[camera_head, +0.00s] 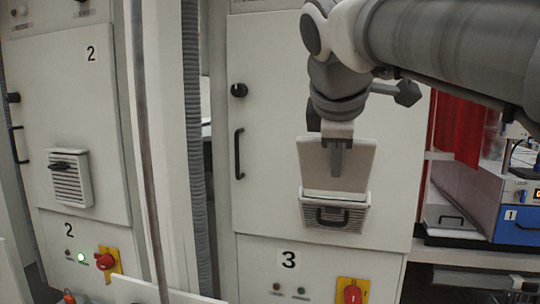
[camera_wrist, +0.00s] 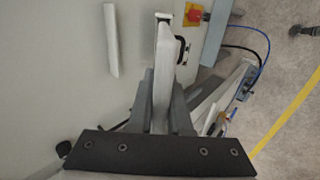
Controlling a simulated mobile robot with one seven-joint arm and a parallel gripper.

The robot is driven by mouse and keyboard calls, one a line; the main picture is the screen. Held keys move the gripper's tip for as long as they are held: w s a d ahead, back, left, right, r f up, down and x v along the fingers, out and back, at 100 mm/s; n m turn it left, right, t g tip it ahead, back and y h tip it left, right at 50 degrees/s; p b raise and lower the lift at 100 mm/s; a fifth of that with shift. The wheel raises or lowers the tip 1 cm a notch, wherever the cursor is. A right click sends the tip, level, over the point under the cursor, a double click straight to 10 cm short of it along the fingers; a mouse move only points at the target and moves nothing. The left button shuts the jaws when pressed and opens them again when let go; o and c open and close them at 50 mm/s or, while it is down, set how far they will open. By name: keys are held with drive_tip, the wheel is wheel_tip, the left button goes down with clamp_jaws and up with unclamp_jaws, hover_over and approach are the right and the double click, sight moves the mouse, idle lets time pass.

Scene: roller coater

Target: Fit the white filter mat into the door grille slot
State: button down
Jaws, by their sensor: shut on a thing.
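The white filter mat (camera_head: 318,165) is a flat pale panel, upright in front of the upper part of the door marked 3. My gripper (camera_head: 337,158) is shut on its upper middle from above. In the wrist view the mat (camera_wrist: 167,65) appears nearly edge-on between the two fingers of my gripper (camera_wrist: 164,100). The door grille (camera_head: 333,216) is a slatted vent with a dark handle, right below the mat. The mat's lower edge is at the grille's top; I cannot tell whether it is inside the slot.
The door has a black handle (camera_head: 239,153) and a knob (camera_head: 239,90) left of the mat. A red and yellow switch (camera_head: 352,291) sits below the grille. Cabinet 2 with its own grille (camera_head: 70,180) stands left. A blue and white device (camera_head: 500,195) is at right.

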sight(335, 189)
drive_tip(key=shift+b+x, duration=0.75)
drive_tip(key=shift+x, duration=1.7)
drive_tip(key=b+x, duration=0.2)
drive_tip(key=x, duration=0.6)
drive_tip(key=shift+f, duration=0.2)
idle(2.6)
drive_tip(key=c, duration=0.8)
unclamp_jaws()
drive_tip(key=shift+w, duration=0.15)
drive_tip(key=shift+o, duration=0.2)
drive_tip(key=shift+f, duration=0.1)
drive_tip(key=v, duration=1.7)
drive_tip(key=shift+r, duration=0.35)
